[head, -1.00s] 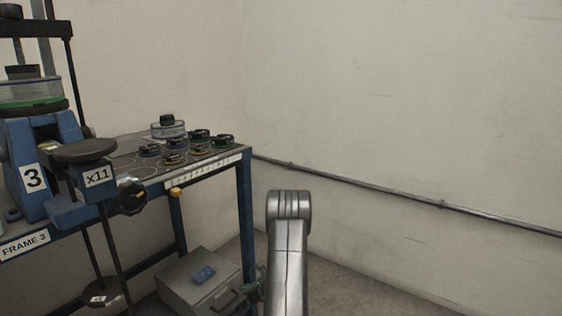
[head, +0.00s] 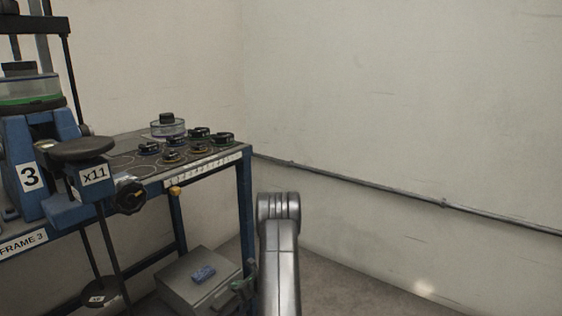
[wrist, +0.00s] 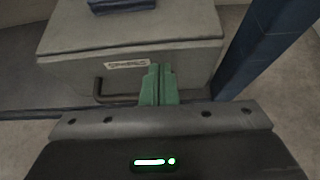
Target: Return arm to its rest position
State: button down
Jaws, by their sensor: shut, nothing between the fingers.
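My arm (head: 279,250) rises from the bottom of the head view, in front of the bare wall and right of the bench's front leg. My gripper (head: 243,286) shows low beside it as small green fingers, partly hidden by the arm. In the wrist view my gripper (wrist: 158,82) has its green fingers together, with nothing between them. It points toward a grey box (wrist: 130,55) with a label and a dark handle. I cannot tell how far apart gripper and box are.
The blue bench leg (head: 247,215) is close to my arm. Several dark weights (head: 172,155) lie on the bench. A lever frame (head: 30,160) marked 3 stands left. Floor is clear right.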

jog(key=shift+w+a+r, duration=0.1)
jog(key=shift+w+a, duration=0.45)
jog(key=shift+a, duration=0.35)
jog(key=s+d+r+p, duration=0.1)
jog(key=s+d+p, duration=0.3)
jog(key=s+d, duration=0.5)
jog(key=s+d+r+p, duration=0.2)
jog(key=s+d, duration=0.6)
jog(key=d, duration=0.8)
jog(key=shift+s+r+p, duration=0.2)
jog(key=shift+s+p, duration=0.2)
jog(key=shift+p, duration=0.55)
jog(key=shift+a, duration=0.1)
